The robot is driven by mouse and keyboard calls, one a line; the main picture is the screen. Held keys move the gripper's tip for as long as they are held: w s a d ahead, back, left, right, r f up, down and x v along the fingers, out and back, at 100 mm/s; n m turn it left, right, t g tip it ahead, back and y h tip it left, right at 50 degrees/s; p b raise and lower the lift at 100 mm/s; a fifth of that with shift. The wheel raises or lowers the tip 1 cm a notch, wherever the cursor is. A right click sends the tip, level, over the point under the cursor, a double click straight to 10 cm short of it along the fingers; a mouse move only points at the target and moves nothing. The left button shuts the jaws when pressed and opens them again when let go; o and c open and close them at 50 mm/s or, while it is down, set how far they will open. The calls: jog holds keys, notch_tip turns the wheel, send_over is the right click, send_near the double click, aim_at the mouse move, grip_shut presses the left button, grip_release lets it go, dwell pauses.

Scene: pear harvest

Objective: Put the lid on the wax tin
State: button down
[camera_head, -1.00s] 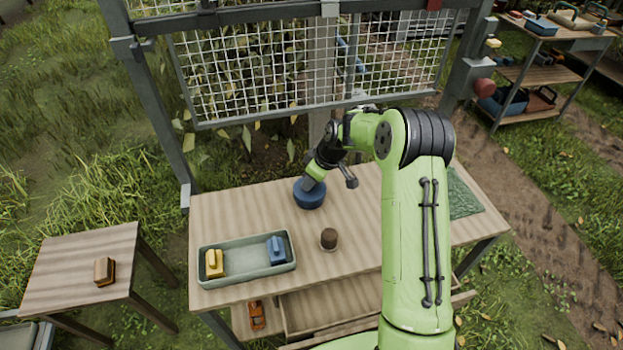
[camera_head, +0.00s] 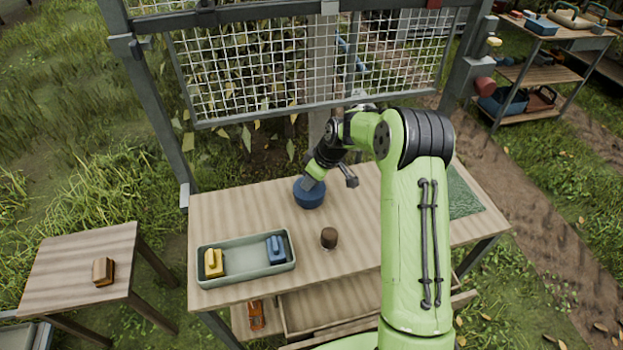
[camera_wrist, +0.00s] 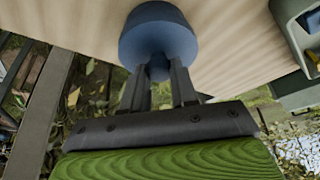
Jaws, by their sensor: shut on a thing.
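The blue round lid (camera_wrist: 158,42) has a knob at its centre, and my gripper (camera_wrist: 158,78) is shut on that knob in the wrist view. A blue round body, seemingly the wax tin (camera_wrist: 156,10), shows directly beyond the lid, close in line with it. In the head view the blue lid and tin (camera_head: 310,198) appear as one dark blue round shape on the workbench, with my gripper above it. I cannot tell whether the lid is seated or slightly above the tin, as lid and gripper hide the join.
A grey-green tray (camera_head: 247,276) with a yellow block (camera_head: 214,263) and a blue block (camera_head: 277,249) is at the bench's front left. A small brown round object (camera_head: 329,238) stands right of it. A wire mesh panel (camera_head: 310,70) rises behind. A green mat (camera_head: 463,195) lies at right.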

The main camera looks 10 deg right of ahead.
jog(key=shift+f+b, duration=0.55)
jog(key=shift+f, duration=0.05)
jog(key=c, duration=1.2)
grip_release()
jog(key=shift+o, duration=0.2)
jog(key=p+v, duration=0.5)
jog(key=v, duration=0.6)
jog(key=shift+p, duration=0.4)
